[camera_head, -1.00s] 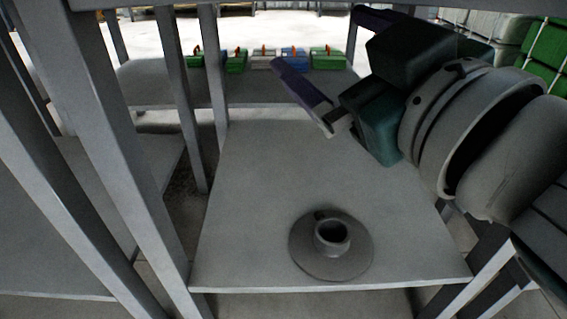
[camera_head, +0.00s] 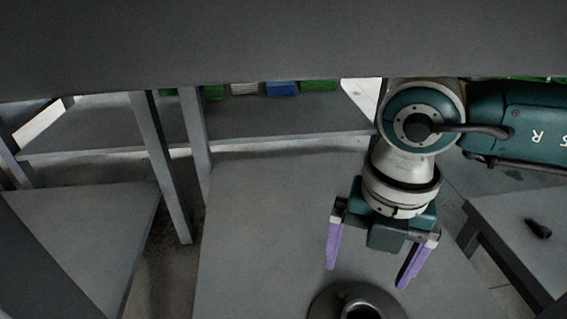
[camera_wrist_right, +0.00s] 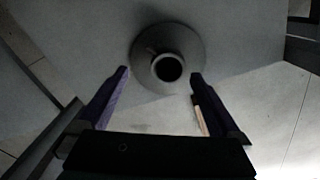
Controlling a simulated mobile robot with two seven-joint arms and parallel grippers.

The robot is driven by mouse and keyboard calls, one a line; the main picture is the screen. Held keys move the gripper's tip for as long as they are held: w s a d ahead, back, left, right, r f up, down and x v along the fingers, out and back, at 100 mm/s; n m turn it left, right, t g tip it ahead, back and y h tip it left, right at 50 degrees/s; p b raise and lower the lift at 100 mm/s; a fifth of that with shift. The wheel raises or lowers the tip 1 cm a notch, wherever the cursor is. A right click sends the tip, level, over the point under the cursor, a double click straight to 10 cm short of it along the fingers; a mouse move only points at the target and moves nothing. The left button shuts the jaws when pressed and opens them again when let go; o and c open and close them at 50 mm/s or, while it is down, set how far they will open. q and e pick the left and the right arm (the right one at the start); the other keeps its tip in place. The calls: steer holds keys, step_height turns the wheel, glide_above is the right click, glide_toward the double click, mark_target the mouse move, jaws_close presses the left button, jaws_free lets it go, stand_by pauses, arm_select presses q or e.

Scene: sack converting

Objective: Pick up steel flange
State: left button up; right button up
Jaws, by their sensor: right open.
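The steel flange (camera_head: 322,302) is a round grey disc with a raised hollow neck. It lies on the grey shelf board (camera_head: 250,230), cut off by the bottom edge of the head view. In the right wrist view the flange (camera_wrist_right: 143,72) shows whole, with its dark bore facing the camera. My right gripper (camera_head: 367,277) is open, its two purple fingers pointing down toward the flange. In the wrist view the open fingers (camera_wrist_right: 160,88) stand to either side below the flange's neck, apart from it and with nothing between them. My left gripper is not in view.
A grey upper shelf (camera_head: 280,40) spans the top of the head view, above the work board. Grey posts (camera_head: 160,165) stand at the left. A side table (camera_head: 515,235) with a small black object (camera_head: 538,229) is at the right. Blue and green boxes (camera_head: 281,88) sit at the back.

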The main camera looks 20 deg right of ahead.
steer(key=b, duration=0.3)
glide_above(372, 307)
steer(key=s+a, duration=0.2)
step_height(372, 307, down, 5)
steer(key=shift+r, duration=0.1)
steer(key=shift+f, duration=0.4)
steer(key=shift+w+a+f+b, duration=0.1)
steer(key=shift+w+f+b, duration=0.05)
steer(key=shift+w+b, duration=0.15)
step_height(372, 307, down, 5)
steer(key=b, duration=0.4)
steer(key=shift+s+a, duration=0.1)
steer(key=shift+s, duration=0.05)
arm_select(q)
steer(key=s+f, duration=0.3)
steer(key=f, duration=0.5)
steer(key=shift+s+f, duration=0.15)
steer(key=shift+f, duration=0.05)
arm_select(e)
steer(key=shift+r, duration=0.25)
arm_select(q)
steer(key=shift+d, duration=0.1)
arm_select(e)
steer(key=shift+w, duration=0.2)
steer(key=shift+c, duration=0.6)
jaws_close()
